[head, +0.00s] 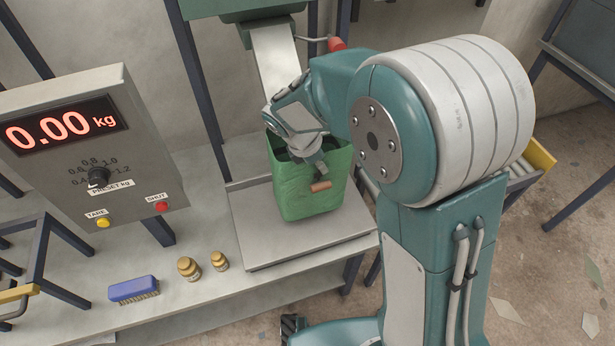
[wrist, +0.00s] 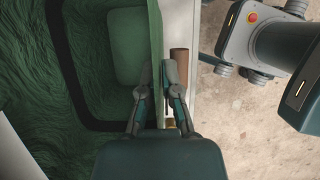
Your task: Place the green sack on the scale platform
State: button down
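The green sack (head: 310,192) is open-topped and upright, above the grey scale platform (head: 265,232) in the head view. I cannot tell whether its bottom touches the plate. My gripper (head: 318,165) is at the sack's near rim. In the wrist view my gripper (wrist: 157,80) has one finger inside and one outside the green sack's wall (wrist: 155,35), closed on it. The sack's inside looks empty where visible. The scale display (head: 62,124) reads 0.00 kg.
A blue brush (head: 134,289) and two small brass weights (head: 188,268) (head: 219,261) lie on the bench left of the platform. A pale chute (head: 273,60) comes down behind the sack. The display box has a yellow button (head: 103,223) and a red button (head: 161,207).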

aim_at(308, 178)
jog(key=a, duration=0.2)
jog(key=shift+s+a, duration=0.4)
jog(key=shift+s+a+f, duration=0.1)
jog(key=shift+a+f, duration=0.15)
jog(key=shift+f, duration=1.6)
jog(key=c, duration=0.8)
grip_release()
jog(key=v, duration=1.2)
